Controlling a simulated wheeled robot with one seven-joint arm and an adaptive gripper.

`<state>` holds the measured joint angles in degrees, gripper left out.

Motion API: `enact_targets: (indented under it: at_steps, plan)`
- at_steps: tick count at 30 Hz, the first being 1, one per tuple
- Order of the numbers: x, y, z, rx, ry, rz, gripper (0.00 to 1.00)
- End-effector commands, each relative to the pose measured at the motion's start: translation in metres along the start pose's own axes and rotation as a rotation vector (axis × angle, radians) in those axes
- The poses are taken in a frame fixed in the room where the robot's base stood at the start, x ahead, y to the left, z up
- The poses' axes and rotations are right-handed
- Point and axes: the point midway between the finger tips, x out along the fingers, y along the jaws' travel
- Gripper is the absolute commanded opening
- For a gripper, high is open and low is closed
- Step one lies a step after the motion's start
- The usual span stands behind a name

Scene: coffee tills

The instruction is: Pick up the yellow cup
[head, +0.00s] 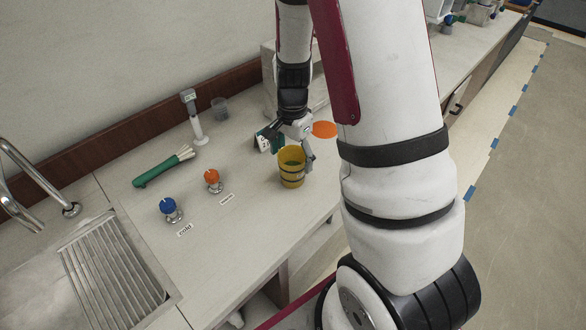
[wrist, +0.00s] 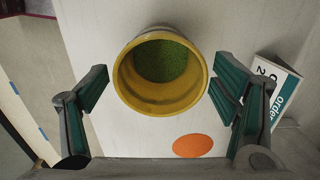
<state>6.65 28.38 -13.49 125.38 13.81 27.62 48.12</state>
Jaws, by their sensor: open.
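The yellow cup (head: 291,169) stands upright on the counter, near its front edge, in the head view. It has dark bands around its side. In the wrist view the cup (wrist: 124,78) is seen from above, with green at the bottom inside. My gripper (wrist: 159,91) is open, one finger on each side of the cup, with gaps showing between the pads and its wall. In the head view my gripper (head: 291,146) is right at the cup, and its far finger is partly hidden.
An orange disc (wrist: 192,146) lies on the counter beside the cup. A folded sign card (wrist: 275,88) stands beside the right finger.

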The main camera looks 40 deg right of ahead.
Motion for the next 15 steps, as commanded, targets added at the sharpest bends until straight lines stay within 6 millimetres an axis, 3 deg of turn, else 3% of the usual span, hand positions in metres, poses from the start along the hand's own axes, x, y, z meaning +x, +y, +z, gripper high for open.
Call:
enact_targets:
  at_steps: [9,11,15]
  plan:
    - [0.007,-0.0002,0.0001,-0.001,0.0,-0.001,0.81]
    - [0.007,-0.0002,0.0,-0.001,0.0,-0.001,0.7]
    - [0.0069,-0.0003,0.0,-0.001,0.0,-0.001,0.38]
